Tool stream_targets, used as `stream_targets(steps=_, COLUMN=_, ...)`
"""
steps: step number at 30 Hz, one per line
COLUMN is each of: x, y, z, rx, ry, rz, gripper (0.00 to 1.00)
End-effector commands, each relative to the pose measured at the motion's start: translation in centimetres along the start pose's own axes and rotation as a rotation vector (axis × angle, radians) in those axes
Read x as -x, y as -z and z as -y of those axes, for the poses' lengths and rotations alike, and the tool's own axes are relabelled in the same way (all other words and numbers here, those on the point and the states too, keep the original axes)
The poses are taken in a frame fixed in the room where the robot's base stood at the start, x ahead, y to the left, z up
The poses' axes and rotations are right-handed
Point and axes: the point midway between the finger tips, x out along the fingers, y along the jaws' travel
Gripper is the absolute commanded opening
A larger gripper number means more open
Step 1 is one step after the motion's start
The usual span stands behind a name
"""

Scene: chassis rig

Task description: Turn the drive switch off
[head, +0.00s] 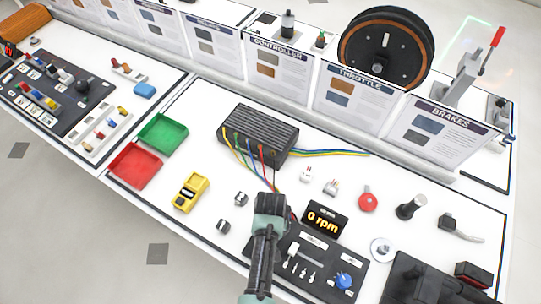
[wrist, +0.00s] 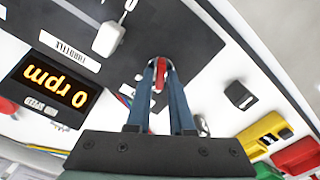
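The black control panel (head: 322,262) lies on the white table in the head view, under and right of my gripper (head: 271,200). In the wrist view the fingertips of my gripper (wrist: 161,66) are close together over the panel's edge. A small red part (wrist: 159,84) shows between the fingers; it may be the drive switch, but its label is hidden. Whether the fingers touch it I cannot tell. The display (head: 325,219) reads 0 rpm, and it shows upside down in the wrist view (wrist: 50,85). A white-handled lever (wrist: 108,40) and a blue knob (head: 344,281) are on the panel.
A black finned box (head: 258,130) with coloured wires stands behind my gripper. A yellow meter (head: 190,192), a red tray (head: 134,165) and a green tray (head: 163,133) are to the left. A red round part (head: 368,199) and other loose parts lie to the right.

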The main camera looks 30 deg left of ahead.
Motion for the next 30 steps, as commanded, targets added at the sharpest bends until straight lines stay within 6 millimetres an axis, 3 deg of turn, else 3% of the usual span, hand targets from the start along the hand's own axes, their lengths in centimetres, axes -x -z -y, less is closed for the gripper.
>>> stream_targets(steps=1, x=0.0, y=0.0, z=0.0, rx=0.0, ry=0.0, rz=0.0, gripper=0.32)
stream_targets(steps=3, x=0.0, y=0.0, z=0.0, rx=-0.001, ry=0.0, rz=0.0, gripper=0.44)
stream_targets(steps=16, x=0.8, y=0.0, z=0.1, rx=-0.002, ry=0.001, rz=0.001, gripper=0.44)
stream_targets(steps=30, x=9.5, y=0.1, z=0.0, rx=-0.002, ry=0.0, rz=-0.003, gripper=0.44)
